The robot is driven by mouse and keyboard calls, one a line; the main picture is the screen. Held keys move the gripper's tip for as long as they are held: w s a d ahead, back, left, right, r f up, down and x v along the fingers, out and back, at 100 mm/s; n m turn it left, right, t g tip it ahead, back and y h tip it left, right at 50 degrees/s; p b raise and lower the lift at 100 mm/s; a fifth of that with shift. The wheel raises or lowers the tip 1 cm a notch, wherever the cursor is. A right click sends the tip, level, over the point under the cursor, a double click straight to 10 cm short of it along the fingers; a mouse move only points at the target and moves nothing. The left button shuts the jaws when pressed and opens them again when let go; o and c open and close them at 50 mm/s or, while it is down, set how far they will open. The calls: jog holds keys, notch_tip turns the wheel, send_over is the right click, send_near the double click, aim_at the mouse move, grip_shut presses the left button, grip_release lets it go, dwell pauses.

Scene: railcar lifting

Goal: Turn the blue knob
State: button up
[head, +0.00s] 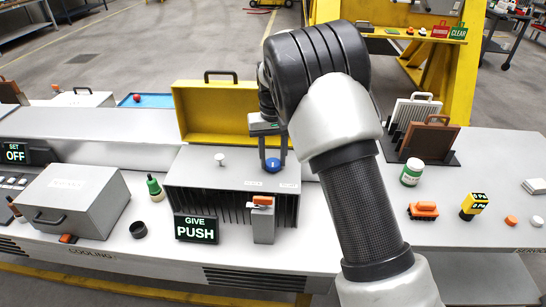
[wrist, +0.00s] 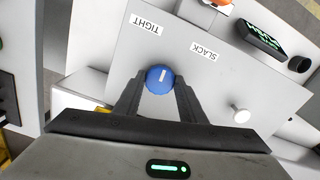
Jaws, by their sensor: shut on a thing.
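The blue knob (head: 272,165) sits on the top of a grey ribbed box (head: 200,178) at the bench's middle. In the wrist view the knob (wrist: 159,79) is round with a white mark, between labels reading TIGHT (wrist: 146,24) and SLACK (wrist: 203,51). The white mark runs roughly up and down in that view. My gripper (wrist: 157,90) comes down from above with its two fingers on either side of the knob, shut on it. In the head view my gripper (head: 273,158) stands over the box's right part, and my arm covers the area to its right.
A white knob (head: 220,159) stands left on the same box. A yellow open case (head: 215,115) stands behind it. An orange-topped switch (head: 263,202) and a GIVE PUSH display (head: 196,229) are in front. A grey case (head: 73,200) stands left; a green-white jar (head: 412,172) stands right.

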aim_at(273, 163)
jog(key=shift+m, duration=0.4)
jog(key=o, duration=1)
jog(key=shift+o, duration=0.2)
notch_tip(273, 163, up, 18)
jog(key=p, duration=0.1)
jog(key=shift+f, duration=0.25)
jog(key=shift+r, duration=0.1)
